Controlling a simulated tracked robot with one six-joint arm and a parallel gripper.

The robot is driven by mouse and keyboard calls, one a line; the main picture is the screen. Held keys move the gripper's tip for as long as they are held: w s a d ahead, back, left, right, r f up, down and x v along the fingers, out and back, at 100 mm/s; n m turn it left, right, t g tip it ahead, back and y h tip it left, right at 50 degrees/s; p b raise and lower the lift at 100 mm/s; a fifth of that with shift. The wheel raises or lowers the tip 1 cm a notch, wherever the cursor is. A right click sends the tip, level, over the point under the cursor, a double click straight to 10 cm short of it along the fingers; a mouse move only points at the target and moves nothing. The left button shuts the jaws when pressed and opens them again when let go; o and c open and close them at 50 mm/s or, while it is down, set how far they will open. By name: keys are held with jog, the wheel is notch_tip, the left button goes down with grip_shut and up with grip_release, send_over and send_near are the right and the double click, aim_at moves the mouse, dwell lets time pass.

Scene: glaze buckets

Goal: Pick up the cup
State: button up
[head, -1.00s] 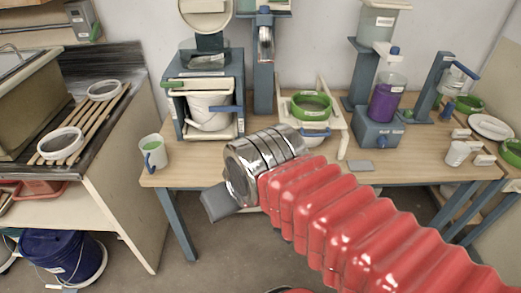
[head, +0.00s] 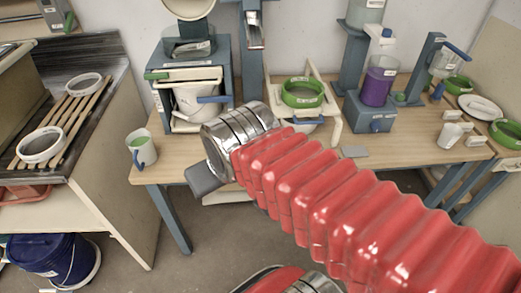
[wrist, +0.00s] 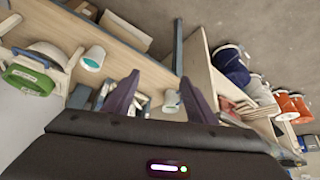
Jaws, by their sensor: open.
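A smaller plain white cup (head: 450,135) stands at the bench's right end. My gripper (head: 204,178) is in front of the bench edge, right of and lower in the picture than the green-filled cup. In the wrist view my gripper (wrist: 159,88) has its two dark fingers spread with nothing held between them.
The wooden bench (head: 400,153) carries a blue press frame (head: 223,70) with a white bucket (head: 191,98) just behind and right of the cup. A green ring (head: 303,92) and a purple container (head: 378,86) stand further right. A slatted rack (head: 70,128) is at left.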

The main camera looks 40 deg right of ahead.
jog(key=shift+o, duration=1.3)
jog(key=w+d+f+t+h, duration=0.1)
jog(key=w+d+f, duration=0.3)
jog(key=w+d, duration=0.4)
jog(key=shift+w+d+m+h, duration=0.4)
jog(key=shift+d+h, duration=0.1)
jog(key=shift+d, duration=0.2)
jog(key=w+d+f+t+h, duration=0.1)
jog(key=w+d+f+t, duration=0.15)
jog(key=d+f, duration=0.35)
jog(key=w+d+f+t, duration=0.1)
jog(key=w+d+f, duration=0.3)
jog(key=d, duration=0.4)
notch_tip(320, 180, down, 7)
jog(key=s+d+t+y, duration=0.1)
jog(key=s+d+t, duration=0.1)
jog(key=t, duration=0.1)
jog(key=shift+s+d+f+m, duration=0.15)
jog(key=shift+s+d+m, duration=0.15)
jog(key=shift+d, duration=0.1)
jog(key=shift+w, duration=0.1)
